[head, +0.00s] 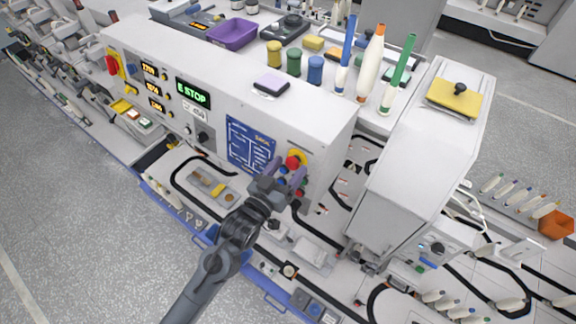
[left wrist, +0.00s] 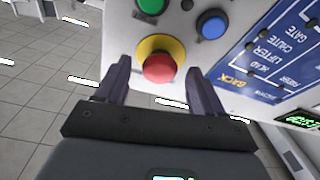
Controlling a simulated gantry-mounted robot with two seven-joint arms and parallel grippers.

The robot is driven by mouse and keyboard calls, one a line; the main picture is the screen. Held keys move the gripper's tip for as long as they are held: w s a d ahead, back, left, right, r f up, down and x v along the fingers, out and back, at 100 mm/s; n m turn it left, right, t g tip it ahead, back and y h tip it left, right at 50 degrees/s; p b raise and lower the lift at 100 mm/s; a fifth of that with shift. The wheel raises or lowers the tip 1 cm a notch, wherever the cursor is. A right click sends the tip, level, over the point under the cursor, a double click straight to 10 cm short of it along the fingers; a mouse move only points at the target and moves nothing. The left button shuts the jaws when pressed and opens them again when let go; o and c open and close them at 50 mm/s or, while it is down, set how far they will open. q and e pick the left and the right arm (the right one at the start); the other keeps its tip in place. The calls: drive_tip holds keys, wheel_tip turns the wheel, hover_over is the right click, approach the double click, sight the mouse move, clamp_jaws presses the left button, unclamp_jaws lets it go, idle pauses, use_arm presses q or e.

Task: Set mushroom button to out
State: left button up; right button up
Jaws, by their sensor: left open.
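The mushroom button (head: 292,162) has a red cap on a yellow collar and sits at the right end of the machine's front panel. It also shows in the left wrist view (left wrist: 159,68). My left gripper (head: 285,174) is open, with one finger on each side of the red cap. In the left wrist view the fingers (left wrist: 158,82) stand apart from the cap with gaps on both sides. A lit green "E STOP" display (head: 193,93) is on the same panel. My right gripper is in neither view.
A green button (left wrist: 151,5) and a blue button (left wrist: 212,24) sit close to the mushroom button. A blue label panel (head: 250,145) is left of it. A white cabinet (head: 405,190) stands to the right. The grey floor (head: 80,220) at the left is clear.

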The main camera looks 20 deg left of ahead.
use_arm(q)
drive_tip(key=shift+w, duration=0.2)
clamp_jaws()
drive_tip(key=shift+s+r+p, duration=0.25)
drive_tip(key=shift+r+p, duration=0.05)
drive_tip(key=shift+p, duration=0.3)
drive_tip(key=shift+s, duration=0.3)
unclamp_jaws()
drive_tip(key=shift+a+f, duration=0.1)
drive_tip(key=shift+s, duration=0.15)
